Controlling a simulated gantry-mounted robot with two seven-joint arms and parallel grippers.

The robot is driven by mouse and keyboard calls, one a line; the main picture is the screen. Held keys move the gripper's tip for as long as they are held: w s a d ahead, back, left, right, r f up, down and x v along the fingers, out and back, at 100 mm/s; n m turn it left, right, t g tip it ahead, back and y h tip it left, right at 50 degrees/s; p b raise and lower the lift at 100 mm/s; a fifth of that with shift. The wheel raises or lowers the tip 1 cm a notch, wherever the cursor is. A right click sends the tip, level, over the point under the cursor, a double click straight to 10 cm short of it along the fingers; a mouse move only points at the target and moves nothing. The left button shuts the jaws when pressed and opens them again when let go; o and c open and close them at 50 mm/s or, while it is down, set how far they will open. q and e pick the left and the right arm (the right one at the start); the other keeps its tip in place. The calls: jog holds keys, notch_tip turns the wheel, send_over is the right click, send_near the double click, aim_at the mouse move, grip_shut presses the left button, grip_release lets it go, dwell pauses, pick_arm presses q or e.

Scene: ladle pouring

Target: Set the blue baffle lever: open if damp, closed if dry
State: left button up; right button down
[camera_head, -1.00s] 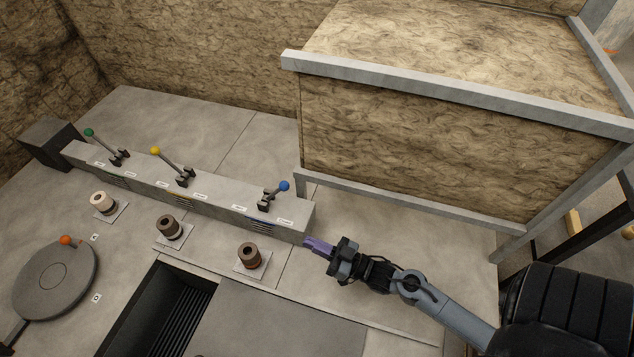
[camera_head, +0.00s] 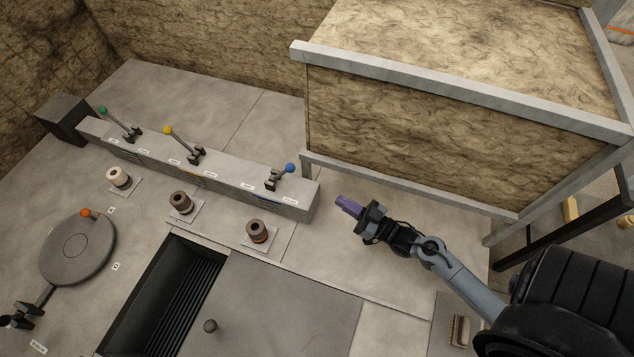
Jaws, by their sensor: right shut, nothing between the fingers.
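The blue-knobbed lever (camera_head: 290,169) stands at the right end of a long grey lever box (camera_head: 312,202). Its stem leans to the right, between two small white labels too small to read. My right gripper (camera_head: 348,206), with purple fingers, is shut and empty. It is to the right of the box end, apart from the lever, pointing up and left. A dark brown plug (camera_head: 257,231) sits on a small plate in front of the blue lever. My left gripper is not in view.
Yellow (camera_head: 168,130) and green (camera_head: 103,110) levers lean left on the same box. A brown plug (camera_head: 180,201) and a pale plug (camera_head: 118,177) stand before them. A straw-faced framed block (camera_head: 440,135) rises behind my right gripper. A dark slatted opening (camera_head: 165,297) lies in front.

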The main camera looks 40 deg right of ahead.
jog(key=b+x, duration=0.3)
jog(key=x, duration=1)
jog(key=shift+w, duration=0.4)
jog(key=shift+a+r, duration=0.1)
jog(key=shift+r, duration=0.05)
